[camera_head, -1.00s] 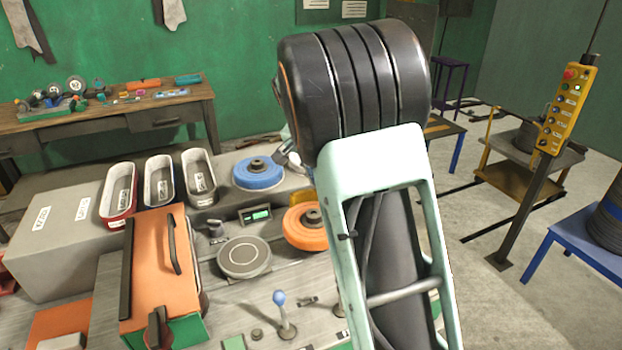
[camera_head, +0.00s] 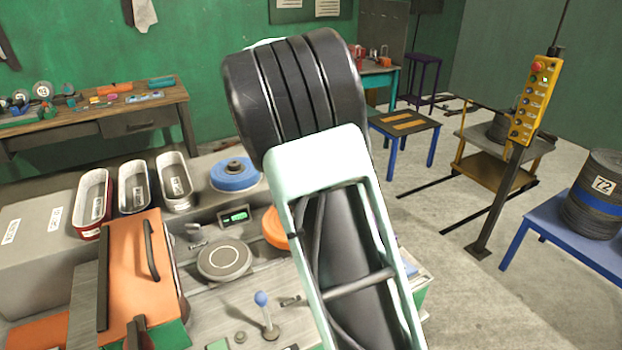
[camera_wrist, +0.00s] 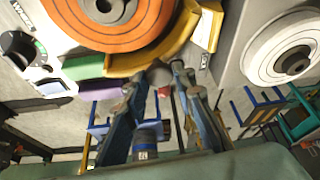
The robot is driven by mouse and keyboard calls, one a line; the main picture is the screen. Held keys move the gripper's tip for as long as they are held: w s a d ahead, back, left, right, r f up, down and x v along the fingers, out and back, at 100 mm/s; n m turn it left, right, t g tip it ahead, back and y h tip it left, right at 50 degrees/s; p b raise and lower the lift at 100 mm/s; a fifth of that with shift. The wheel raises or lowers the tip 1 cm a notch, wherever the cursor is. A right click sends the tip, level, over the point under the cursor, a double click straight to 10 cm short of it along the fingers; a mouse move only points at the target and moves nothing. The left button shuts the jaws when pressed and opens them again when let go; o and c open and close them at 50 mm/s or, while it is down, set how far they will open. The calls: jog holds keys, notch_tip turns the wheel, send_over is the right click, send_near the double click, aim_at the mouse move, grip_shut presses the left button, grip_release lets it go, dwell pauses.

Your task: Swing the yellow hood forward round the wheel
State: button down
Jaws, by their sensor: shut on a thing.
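The yellow hood (camera_wrist: 150,60) shows in the wrist view as a curved band along the lower right edge of the orange wheel (camera_wrist: 110,15), with a flat yellow tab at its right end. My gripper (camera_wrist: 168,78) is shut at the hood's outer edge, its fingertips close together on a small part there. The exact grip is hard to make out. In the head view the orange wheel (camera_head: 275,228) is mostly behind my arm. The hood and my gripper are hidden there.
A white wheel (camera_wrist: 290,55) stands right of the hood in the wrist view. In the head view a blue wheel (camera_head: 235,173), a grey disc (camera_head: 224,260), a blue-knobbed lever (camera_head: 263,305) and an orange-lidded box (camera_head: 135,270) share the bench.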

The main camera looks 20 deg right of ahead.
jog(key=c, duration=1.6)
grip_release()
jog(key=v, duration=1.2)
